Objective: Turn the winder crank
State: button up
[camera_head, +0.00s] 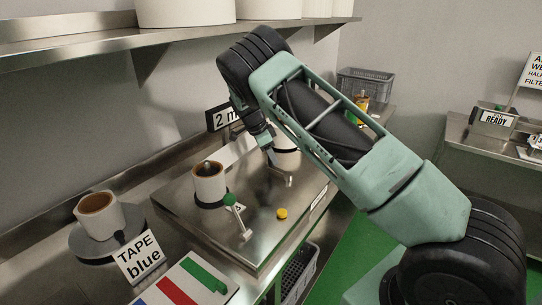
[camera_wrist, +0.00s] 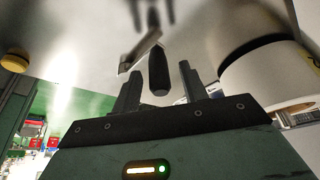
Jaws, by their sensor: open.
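The crank shows in the wrist view as a black cylindrical handle (camera_wrist: 158,72) on a bent metal arm (camera_wrist: 140,52), above the steel top. My gripper (camera_wrist: 160,90) is open, with one finger on each side of the handle in that picture. I cannot tell whether the handle lies fully between the fingers or just beyond their tips, and no contact is clear. In the head view my gripper (camera_head: 271,157) points down over the right part of the steel machine (camera_head: 255,245), in front of a white roll (camera_head: 287,158). The crank is hard to make out there.
Another white roll (camera_head: 209,184) stands on the machine's left, near a green-knobbed lever (camera_head: 230,200) and a yellow button (camera_head: 282,213). A tape roll (camera_head: 100,216) sits at left behind a "TAPE blue" sign (camera_head: 139,256). A shelf (camera_head: 120,40) runs overhead. The large white roll (camera_wrist: 265,75) is close on the wrist view's right.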

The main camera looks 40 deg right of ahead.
jog(key=b+v, duration=0.3)
jog(key=v, duration=0.8)
jog(key=shift+r, duration=0.3)
dwell(0.8)
